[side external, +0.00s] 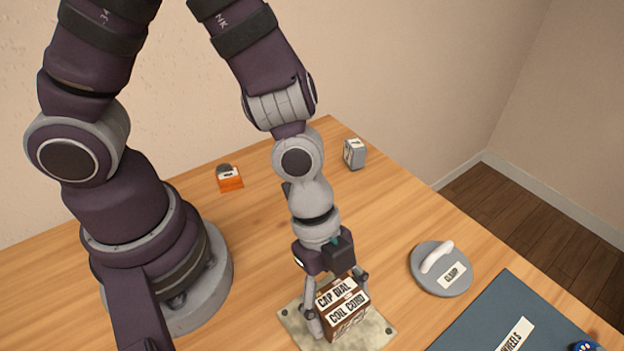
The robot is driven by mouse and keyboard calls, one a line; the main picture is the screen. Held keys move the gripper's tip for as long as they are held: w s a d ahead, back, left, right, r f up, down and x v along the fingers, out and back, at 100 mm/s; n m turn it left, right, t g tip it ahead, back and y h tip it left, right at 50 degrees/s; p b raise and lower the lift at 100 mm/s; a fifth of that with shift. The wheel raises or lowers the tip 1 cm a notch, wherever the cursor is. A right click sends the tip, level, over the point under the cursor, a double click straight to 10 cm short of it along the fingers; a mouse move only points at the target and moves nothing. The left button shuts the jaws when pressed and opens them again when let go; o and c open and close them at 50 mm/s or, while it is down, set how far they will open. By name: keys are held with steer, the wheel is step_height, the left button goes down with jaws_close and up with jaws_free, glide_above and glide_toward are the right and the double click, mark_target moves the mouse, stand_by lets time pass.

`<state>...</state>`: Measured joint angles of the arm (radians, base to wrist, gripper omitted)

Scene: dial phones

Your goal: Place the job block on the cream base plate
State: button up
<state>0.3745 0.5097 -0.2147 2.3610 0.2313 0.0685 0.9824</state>
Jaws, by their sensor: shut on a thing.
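The job block (348,318) is a dark brown block with white labels, two of which read "CAP DIAL" and "COIL CORD". My gripper (338,303) points down and is shut on this block, with one finger on each side. The cream base plate (379,331) is a mottled square directly beneath the block. The block looks upright and over the middle of the plate. I cannot tell whether its underside touches the plate, as its lower edge is partly hidden by a finger.
A round grey clamp piece (458,285) with a white handle lies to the right. A dark blue-grey mat (480,325) labelled "WHEELS" is at the lower right, with a blue item (586,346) at its edge. An orange block (229,180) and a grey block (355,154) stand farther back.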

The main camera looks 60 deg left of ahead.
steer(key=shift+f, duration=1.1)
steer(key=shift+f, duration=0.15)
steer(key=o, duration=1.2)
steer(key=v, duration=1.2)
steer(key=a+r+n+t+y, duration=0.1)
steer(key=a+r+n+t, duration=0.1)
steer(key=a+n, duration=0.2)
steer(key=w+a+r+n+t+y, duration=0.1)
steer(key=a+r+n+y, duration=0.1)
steer(key=a+n, duration=0.3)
steer(key=a+r+n+t+y, duration=0.1)
steer(key=a+r+n, duration=0.3)
steer(key=n, duration=0.5)
steer(key=shift+w+a+r+t+y, duration=0.2)
steer(key=shift+w+t+y, duration=0.1)
steer(key=shift+t, duration=0.5)
